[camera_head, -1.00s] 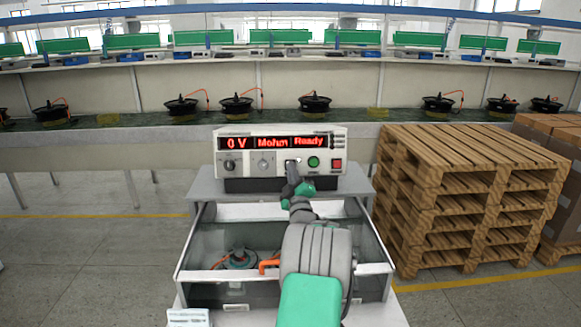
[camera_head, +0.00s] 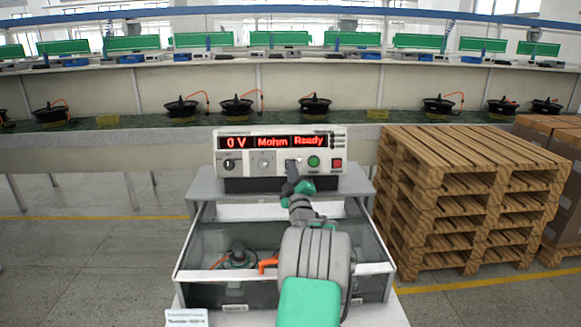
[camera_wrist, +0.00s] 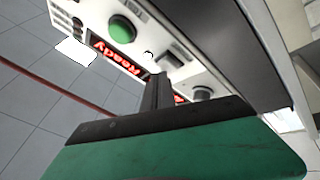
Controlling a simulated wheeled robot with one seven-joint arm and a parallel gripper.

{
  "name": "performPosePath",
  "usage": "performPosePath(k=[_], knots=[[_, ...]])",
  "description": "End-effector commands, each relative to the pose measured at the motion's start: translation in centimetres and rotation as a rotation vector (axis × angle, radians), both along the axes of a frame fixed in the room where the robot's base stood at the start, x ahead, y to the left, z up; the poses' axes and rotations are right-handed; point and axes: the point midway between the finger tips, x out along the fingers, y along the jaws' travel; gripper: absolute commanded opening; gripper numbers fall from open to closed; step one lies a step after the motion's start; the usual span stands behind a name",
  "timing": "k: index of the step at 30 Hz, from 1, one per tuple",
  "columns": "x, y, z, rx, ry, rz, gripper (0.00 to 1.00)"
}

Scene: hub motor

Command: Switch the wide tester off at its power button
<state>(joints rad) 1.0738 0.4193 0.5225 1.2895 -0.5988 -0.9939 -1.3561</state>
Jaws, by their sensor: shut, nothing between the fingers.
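The wide tester (camera_head: 240,170) is a white box with a lit red display (camera_head: 274,142) reading "0 V", "Mohm" and "Ready". Its front has two knobs, a green button (camera_head: 314,162) and a red button (camera_head: 337,163). My gripper (camera_head: 291,167) is shut and empty at the middle of the lower front, between a knob and the green button. It hides part of a small switch there. In the wrist view my closed fingertips (camera_wrist: 158,82) are close to the panel, beside a grey rectangular part (camera_wrist: 174,60). I cannot tell whether they touch it.
The tester stands on a grey shelf above a clear-walled enclosure (camera_head: 202,250) holding a motor with an orange cable. Stacked wooden pallets (camera_head: 470,190) stand close on the right. A long bench with several hub motors (camera_head: 236,105) runs behind. The floor at left is free.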

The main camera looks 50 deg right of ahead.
Motion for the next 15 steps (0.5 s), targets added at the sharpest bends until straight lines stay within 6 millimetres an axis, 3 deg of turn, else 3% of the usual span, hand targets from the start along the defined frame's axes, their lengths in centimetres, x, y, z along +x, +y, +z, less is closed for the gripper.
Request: performPosePath(k=[15], knots=[[0.40,-0.42,-0.22,-0.001,0.000,0.000,0.00]])
